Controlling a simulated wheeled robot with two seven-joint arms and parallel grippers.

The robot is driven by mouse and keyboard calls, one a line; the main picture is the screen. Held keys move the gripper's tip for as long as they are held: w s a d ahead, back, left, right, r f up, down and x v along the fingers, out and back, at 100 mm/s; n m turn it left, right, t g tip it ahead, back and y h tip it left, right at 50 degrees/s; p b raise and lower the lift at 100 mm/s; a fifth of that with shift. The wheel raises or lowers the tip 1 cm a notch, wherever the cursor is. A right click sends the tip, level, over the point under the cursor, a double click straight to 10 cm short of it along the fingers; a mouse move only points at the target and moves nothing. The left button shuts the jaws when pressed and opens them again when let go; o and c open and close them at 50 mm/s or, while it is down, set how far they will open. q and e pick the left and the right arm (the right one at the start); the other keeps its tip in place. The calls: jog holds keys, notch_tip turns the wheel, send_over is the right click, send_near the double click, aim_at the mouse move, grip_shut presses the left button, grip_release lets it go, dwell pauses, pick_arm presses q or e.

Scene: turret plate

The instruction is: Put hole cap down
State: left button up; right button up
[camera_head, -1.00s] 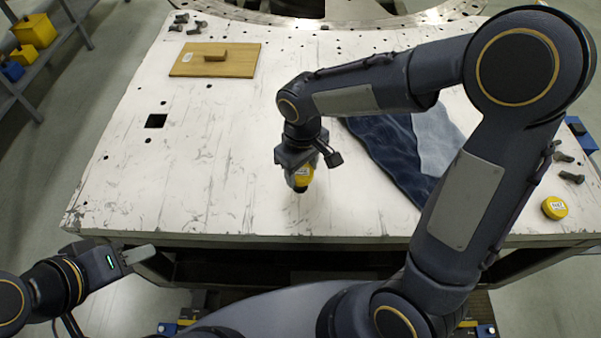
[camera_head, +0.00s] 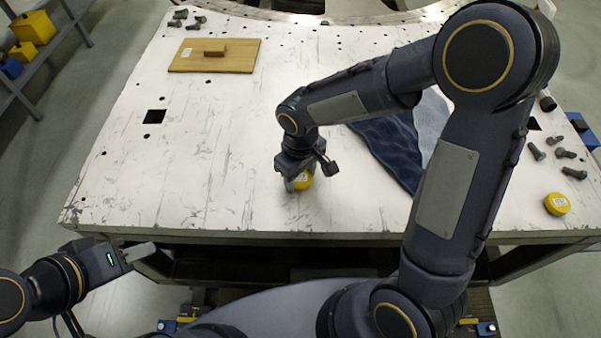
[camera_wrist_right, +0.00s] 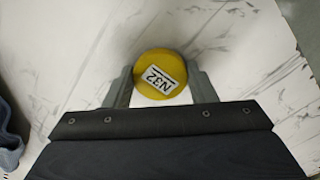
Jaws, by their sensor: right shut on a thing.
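A yellow round hole cap (camera_head: 303,181) is between the fingers of my right gripper (camera_head: 300,184), low over the white plate near its front edge. In the right wrist view the cap (camera_wrist_right: 160,73) shows its label "N32", with a finger of my right gripper (camera_wrist_right: 161,88) on each side. I cannot tell whether the cap touches the plate. My left gripper (camera_head: 140,252) is off the plate's front left corner, away from the cap; its finger gap is not clear.
A second yellow cap (camera_head: 557,204) lies at the front right, near bolts (camera_head: 565,153). A blue cloth (camera_head: 390,145) lies right of my right gripper. A wooden board with a handle (camera_head: 214,56) lies at the back left. A square hole (camera_head: 155,116) is at left. The front left is clear.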

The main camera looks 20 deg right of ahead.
aim_at(301, 178)
jog(key=o, duration=1)
jog(key=shift+c, duration=0.2)
jog(key=shift+r, duration=0.1)
jog(key=shift+r+p, duration=0.2)
jog(key=shift+p, duration=0.1)
notch_tip(301, 178, up, 13)
jog(key=s+d+m+t+y, duration=0.2)
jog(key=s+d+m, duration=0.1)
jog(key=s, duration=0.5)
jog(key=s+d+m+t+y, duration=0.1)
jog(key=s+d+m+t, duration=0.2)
jog(key=s+d, duration=0.3)
jog(key=shift+s+m+t+y, duration=0.3)
jog(key=shift+s+m+y, duration=0.1)
jog(key=shift+s+m, duration=0.55)
jog(key=shift+s, duration=0.1)
